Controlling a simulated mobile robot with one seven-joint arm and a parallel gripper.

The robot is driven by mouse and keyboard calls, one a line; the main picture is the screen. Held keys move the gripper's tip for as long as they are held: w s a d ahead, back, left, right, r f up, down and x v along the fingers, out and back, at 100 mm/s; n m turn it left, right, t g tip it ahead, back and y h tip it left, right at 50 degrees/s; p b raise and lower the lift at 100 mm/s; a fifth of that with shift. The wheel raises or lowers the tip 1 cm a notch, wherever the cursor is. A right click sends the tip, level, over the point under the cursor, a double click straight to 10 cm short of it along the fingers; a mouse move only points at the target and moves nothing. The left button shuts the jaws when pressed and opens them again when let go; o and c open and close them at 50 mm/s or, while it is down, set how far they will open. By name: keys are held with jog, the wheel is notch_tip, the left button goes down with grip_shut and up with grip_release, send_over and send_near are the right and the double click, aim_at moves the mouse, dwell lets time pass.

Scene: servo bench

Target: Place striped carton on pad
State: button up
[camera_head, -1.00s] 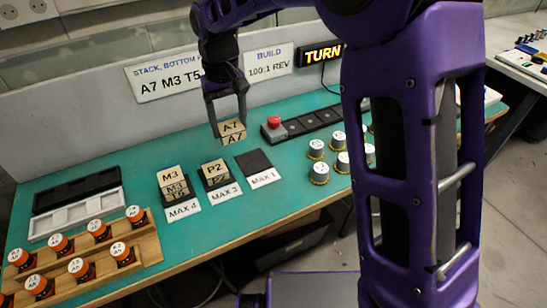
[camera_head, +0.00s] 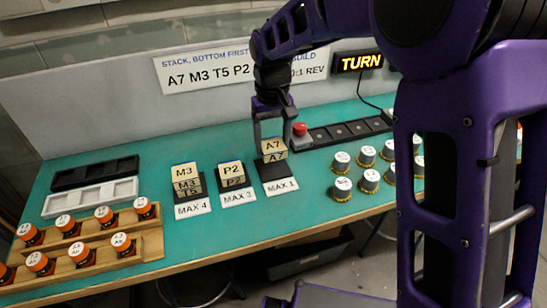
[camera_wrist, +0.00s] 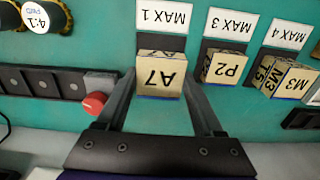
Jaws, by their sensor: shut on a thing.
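No striped carton is recognisable; the thing in my gripper is a tan block marked A7 (camera_head: 273,147). My gripper (camera_head: 273,138) is shut on it, one finger at each side. The wrist view also shows the A7 block (camera_wrist: 160,78) between the fingers. The block is upright over the black pad (camera_head: 279,173) labelled MAX 1 (camera_head: 283,187). I cannot tell whether its underside touches the pad. The block P2 (camera_head: 230,170) sits at the MAX 3 pad to the left. The block M3 (camera_head: 184,172) stands on T5 (camera_head: 188,192) at MAX 4.
A red button (camera_head: 300,129) and a black slotted strip (camera_head: 345,132) lie behind and right of the block. Several white-topped jars (camera_head: 341,187) stand to the right. Orange jars (camera_head: 104,215) fill wooden racks at the left, in front of black and white trays (camera_head: 92,197).

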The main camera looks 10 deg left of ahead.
aim_at(273, 167)
jog(key=shift+f+b, duration=0.4)
jog(key=shift+f, duration=1.95)
jog(key=shift+f, duration=0.2)
jog(key=o, duration=1.5)
jog(key=shift+r, duration=0.1)
notch_tip(273, 167, up, 12)
jog(key=shift+r+p, duration=0.1)
jog(key=shift+p, duration=0.95)
